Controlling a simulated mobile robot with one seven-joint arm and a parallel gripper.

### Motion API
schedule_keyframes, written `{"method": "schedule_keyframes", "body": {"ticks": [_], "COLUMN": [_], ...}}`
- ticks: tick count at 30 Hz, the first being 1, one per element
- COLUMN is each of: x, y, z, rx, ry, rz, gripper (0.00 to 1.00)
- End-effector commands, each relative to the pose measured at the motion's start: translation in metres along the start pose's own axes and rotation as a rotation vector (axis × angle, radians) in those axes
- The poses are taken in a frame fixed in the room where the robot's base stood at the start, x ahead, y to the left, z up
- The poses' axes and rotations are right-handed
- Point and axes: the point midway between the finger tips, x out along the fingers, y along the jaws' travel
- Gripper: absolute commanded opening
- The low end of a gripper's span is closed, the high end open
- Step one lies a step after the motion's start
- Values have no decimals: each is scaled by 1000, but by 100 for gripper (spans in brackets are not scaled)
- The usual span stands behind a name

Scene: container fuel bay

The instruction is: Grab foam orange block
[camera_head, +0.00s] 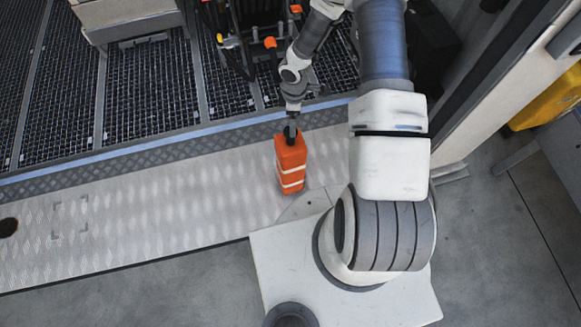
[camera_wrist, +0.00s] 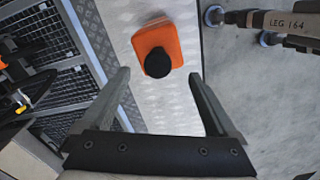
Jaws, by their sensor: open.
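The orange block (camera_head: 289,165) stands upright on the pale tread-plate strip in the head view. It has white bands around its side and a black knob on top. In the wrist view the orange block (camera_wrist: 172,36) is seen from above, with its black knob (camera_wrist: 158,63) towards me. My gripper (camera_wrist: 160,76) is open and empty, and the block shows beyond its fingertips, roughly centred between them. In the head view my gripper (camera_head: 292,106) is just above and behind the block's top; whether it touches the knob I cannot tell.
Dark floor grating (camera_head: 150,90) lies behind the strip, with a dark frame carrying orange and yellow parts near my arm. A beam marked "LEG 164" (camera_wrist: 283,21) shows at the upper right of the wrist view.

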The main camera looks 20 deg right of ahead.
Motion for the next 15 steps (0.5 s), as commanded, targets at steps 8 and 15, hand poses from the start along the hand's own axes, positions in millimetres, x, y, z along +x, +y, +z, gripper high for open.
{"method": "schedule_keyframes", "body": {"ticks": [8,15], "x": [47,59], "y": [0,0], "z": [-1,-3], "rx": [0,0], "ry": [0,0], "rz": [-1,0], "gripper": [94,94]}}
